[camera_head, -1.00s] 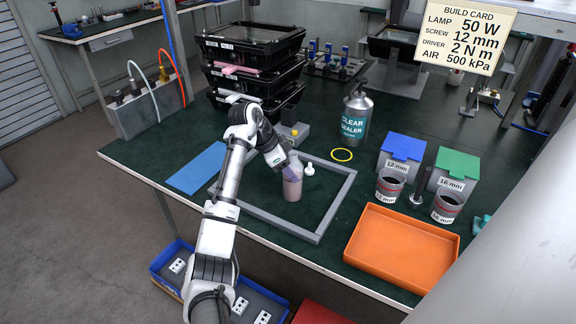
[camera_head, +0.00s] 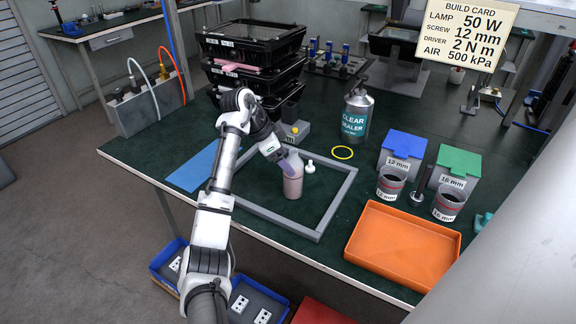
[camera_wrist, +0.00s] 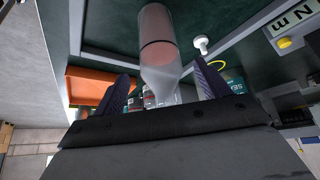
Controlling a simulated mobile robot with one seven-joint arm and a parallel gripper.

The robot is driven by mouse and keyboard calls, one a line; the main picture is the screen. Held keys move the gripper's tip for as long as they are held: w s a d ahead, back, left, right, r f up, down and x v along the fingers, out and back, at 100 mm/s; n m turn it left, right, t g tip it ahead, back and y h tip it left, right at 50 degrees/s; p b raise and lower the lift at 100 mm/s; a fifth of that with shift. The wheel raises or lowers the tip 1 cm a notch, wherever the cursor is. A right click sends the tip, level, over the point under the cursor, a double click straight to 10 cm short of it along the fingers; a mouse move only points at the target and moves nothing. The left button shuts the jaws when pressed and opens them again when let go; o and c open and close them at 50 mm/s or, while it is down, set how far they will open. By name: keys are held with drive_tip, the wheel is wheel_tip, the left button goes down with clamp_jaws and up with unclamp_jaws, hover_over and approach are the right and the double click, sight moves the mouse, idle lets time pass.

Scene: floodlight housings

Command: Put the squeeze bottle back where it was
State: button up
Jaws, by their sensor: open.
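The squeeze bottle (camera_head: 293,184), pinkish and translucent, stands upright on the green bench top inside a grey rectangular frame (camera_head: 331,212). My gripper (camera_head: 285,163) is at its upper part, coming from the upper left. In the wrist view the bottle (camera_wrist: 158,52) has its tapered clear end between the two dark fingers of my gripper (camera_wrist: 160,88). The fingers are spread, with a visible gap on each side of it. A small white nozzle-like piece (camera_head: 309,167) stands just right of the bottle; it also shows in the wrist view (camera_wrist: 201,43).
A blue mat (camera_head: 193,166) lies left of the frame. Behind are stacked black housings (camera_head: 250,48) and a clear sealer can (camera_head: 356,115). A yellow ring (camera_head: 342,153), labelled cups (camera_head: 390,184) and an orange tray (camera_head: 402,247) are to the right.

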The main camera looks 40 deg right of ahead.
drive_tip(key=b+v, duration=0.1)
drive_tip(key=v, duration=0.8)
